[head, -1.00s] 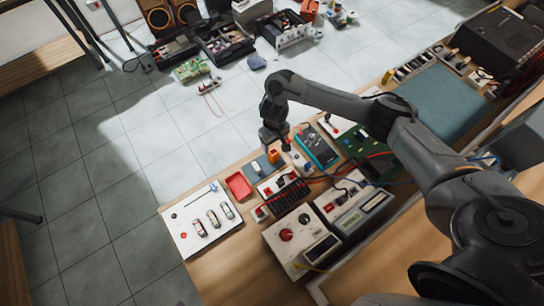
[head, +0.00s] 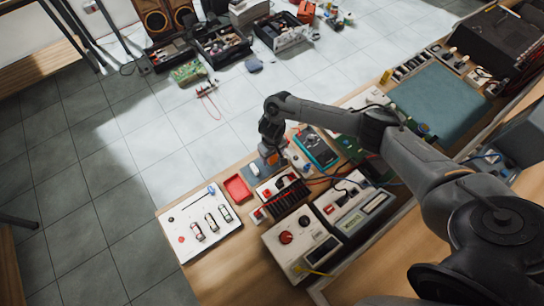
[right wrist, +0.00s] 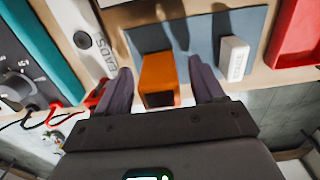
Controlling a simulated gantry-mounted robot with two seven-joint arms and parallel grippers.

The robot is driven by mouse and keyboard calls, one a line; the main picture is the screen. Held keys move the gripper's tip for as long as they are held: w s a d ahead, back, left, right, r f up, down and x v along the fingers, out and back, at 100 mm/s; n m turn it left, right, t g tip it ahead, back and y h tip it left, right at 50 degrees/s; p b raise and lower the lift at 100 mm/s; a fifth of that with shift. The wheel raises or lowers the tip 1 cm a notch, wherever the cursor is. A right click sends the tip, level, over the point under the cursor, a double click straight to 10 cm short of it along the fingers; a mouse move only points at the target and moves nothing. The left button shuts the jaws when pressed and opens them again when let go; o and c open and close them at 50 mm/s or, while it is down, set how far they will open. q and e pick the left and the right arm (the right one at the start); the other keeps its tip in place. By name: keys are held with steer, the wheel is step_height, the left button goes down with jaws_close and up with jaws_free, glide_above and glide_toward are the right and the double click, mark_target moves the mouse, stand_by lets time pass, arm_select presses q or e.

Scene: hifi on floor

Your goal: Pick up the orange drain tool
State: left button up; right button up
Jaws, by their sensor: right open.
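The orange drain tool (right wrist: 160,78) stands on a blue-grey mat (right wrist: 199,40) in the right wrist view. It looks like a small orange block with a dark opening on its near face. In the head view the tool (head: 272,159) shows just below my right gripper (head: 270,150). In the right wrist view my right gripper (right wrist: 160,72) is open, with one finger on each side of the tool. Gaps show between the tool and both fingers. My left gripper is not in view.
A white block (right wrist: 234,58) stands on the same mat, right of the tool. A red tray (head: 237,188) lies beyond it. A teal-edged multimeter (head: 316,148) is on the other side. Meters and cables crowd the bench nearby.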

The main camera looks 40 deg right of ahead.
steer(key=c, duration=1)
steer(key=shift+r, duration=0.1)
steer(key=shift+c, duration=0.2)
